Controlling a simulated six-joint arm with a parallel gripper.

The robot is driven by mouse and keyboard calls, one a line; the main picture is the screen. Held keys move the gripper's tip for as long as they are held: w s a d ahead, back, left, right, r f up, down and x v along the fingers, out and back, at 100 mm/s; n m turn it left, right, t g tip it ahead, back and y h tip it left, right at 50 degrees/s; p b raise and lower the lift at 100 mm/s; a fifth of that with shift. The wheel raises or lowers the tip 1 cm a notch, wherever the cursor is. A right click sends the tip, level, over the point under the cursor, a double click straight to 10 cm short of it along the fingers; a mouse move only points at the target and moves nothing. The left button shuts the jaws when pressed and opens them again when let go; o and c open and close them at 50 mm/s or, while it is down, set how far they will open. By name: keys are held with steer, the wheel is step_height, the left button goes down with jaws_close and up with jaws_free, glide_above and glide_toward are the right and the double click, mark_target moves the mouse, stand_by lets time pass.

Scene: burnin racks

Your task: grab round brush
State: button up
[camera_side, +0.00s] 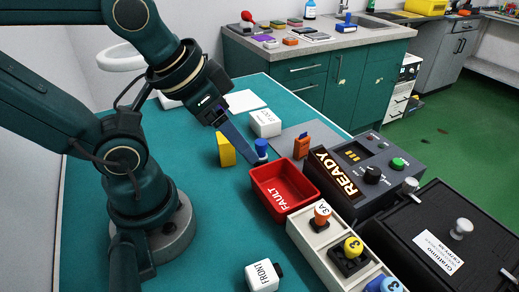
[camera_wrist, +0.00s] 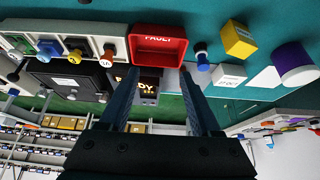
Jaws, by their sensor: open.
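A small upright blue piece with a pale lower part, which looks like the round brush (camera_side: 261,147), stands on the teal bench behind the red bin. In the wrist view the brush (camera_wrist: 202,58) shows a blue body and a dark round end, just beyond the tip of my right-hand finger. My gripper (camera_side: 256,156) points down beside the brush in the side view, overlapping it there. In the wrist view my gripper (camera_wrist: 158,75) is open, its two fingers wide apart with nothing between them. Whether a finger touches the brush I cannot tell.
The red FAULT bin (camera_side: 260,192) is close in front of the brush. A yellow block (camera_side: 226,149) and a white box (camera_side: 265,123) stand nearby. An orange piece (camera_side: 302,146) and the READY console (camera_side: 350,180) are to the right. A white-purple cylinder (camera_wrist: 295,64) shows at the wrist view's edge.

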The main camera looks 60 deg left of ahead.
stand_by(0.3)
steer(key=m+g+y, duration=0.2)
steer(key=m+y, duration=0.9)
steer(key=m, duration=0.7)
glide_above(261, 147)
steer(key=s, duration=0.3)
step_height(261, 147, down, 6)
steer(key=d+f+m, duration=0.1)
steer(key=w+f+m+t, duration=0.1)
steer(key=m, duration=0.1)
steer(key=w+d+f+m+t+y, duration=0.1)
steer(key=f, duration=0.1)
steer(key=shift+d+m, duration=0.3)
steer(key=shift+s+d+f, duration=0.1)
steer(key=shift+f, duration=0.2)
steer(key=shift+m, duration=0.3)
steer(key=shift+x, duration=2.45)
